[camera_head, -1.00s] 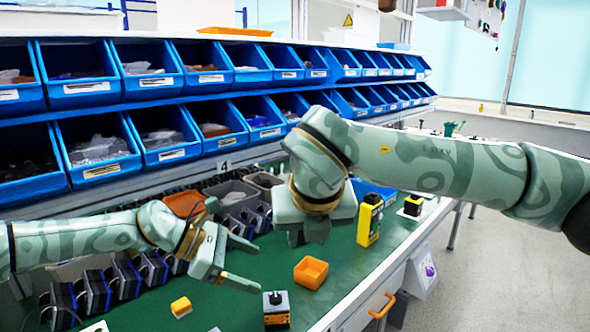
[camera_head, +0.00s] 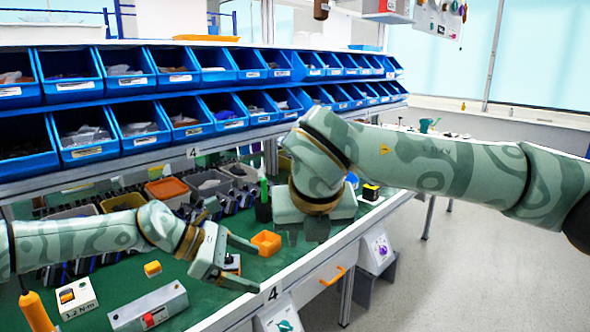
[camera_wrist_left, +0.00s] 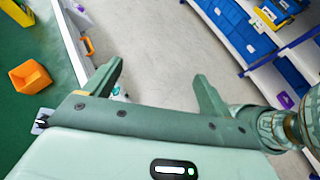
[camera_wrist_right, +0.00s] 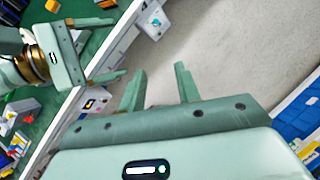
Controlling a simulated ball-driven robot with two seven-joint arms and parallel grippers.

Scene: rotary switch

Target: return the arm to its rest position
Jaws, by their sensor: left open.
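My left gripper (camera_head: 252,268) is open and empty over the front of the green worktop in the head view. Its spread fingers also show in the left wrist view (camera_wrist_left: 158,82), with floor beyond them. A small box with a dark knob on top (camera_head: 232,263), seemingly the rotary switch, is partly hidden behind that gripper. I cannot tell whether they touch. My right gripper (camera_head: 300,236) hangs fingers down from the raised right arm, near the worktop's front edge. In the right wrist view (camera_wrist_right: 160,68) its fingers are apart with nothing between them.
An orange bin (camera_head: 266,243) stands close to both grippers. A grey box with a red button (camera_head: 148,308), a small yellow block (camera_head: 152,268) and a torque-labelled box (camera_head: 77,298) lie left. Blue bins (camera_head: 75,85) line the back. Open floor (camera_head: 440,270) is at right.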

